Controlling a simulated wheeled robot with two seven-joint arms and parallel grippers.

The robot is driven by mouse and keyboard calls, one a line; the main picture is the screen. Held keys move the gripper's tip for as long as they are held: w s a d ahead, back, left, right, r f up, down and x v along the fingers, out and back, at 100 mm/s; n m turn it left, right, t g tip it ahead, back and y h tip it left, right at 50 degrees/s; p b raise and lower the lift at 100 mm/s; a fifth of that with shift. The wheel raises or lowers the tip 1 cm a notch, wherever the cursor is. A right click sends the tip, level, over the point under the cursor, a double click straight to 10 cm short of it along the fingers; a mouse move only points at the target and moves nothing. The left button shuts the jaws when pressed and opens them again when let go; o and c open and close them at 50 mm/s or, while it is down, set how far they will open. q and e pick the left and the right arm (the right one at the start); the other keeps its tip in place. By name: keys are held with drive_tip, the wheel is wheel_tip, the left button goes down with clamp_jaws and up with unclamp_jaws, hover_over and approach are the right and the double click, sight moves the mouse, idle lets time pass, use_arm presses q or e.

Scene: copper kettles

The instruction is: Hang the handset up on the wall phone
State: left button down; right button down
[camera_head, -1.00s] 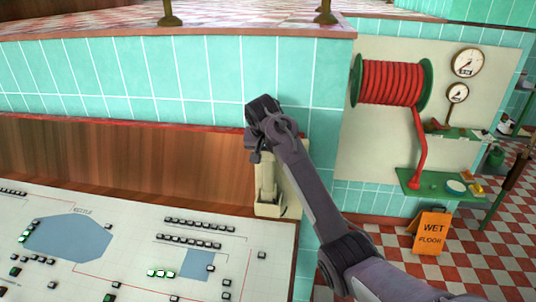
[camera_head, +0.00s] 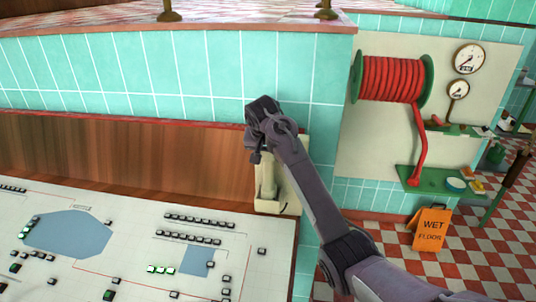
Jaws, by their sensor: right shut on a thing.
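The wall phone (camera_head: 289,198) is a cream box at the right end of the wood panel, beside the teal tiled wall. A pale upright shape in front of it, which looks like the handset (camera_head: 267,178), shows below my right gripper (camera_head: 254,156). My right gripper is shut on the handset, at its upper end. My wrist and forearm cover the phone's top and right side, so the cradle is hidden. I cannot tell whether the handset touches the phone. My left gripper is out of view.
A white control panel (camera_head: 130,205) with several small buttons spreads below and left. A red hose reel (camera_head: 390,78) and green shelf (camera_head: 412,180) are on the wall at right. An orange wet floor sign (camera_head: 431,228) stands on the checkered floor.

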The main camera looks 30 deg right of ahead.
drive_tip(key=shift+f+b, duration=0.35)
drive_tip(key=shift+f, duration=0.85)
idle(0.4)
drive_tip(key=c, duration=0.6)
unclamp_jaws()
drive_tip(key=shift+c, duration=0.2)
drive_tip(key=shift+o, duration=0.2)
drive_tip(key=shift+p+v, duration=0.9)
drive_tip(key=shift+v, duration=3.1)
drive_tip(key=shift+s+f, duration=0.1)
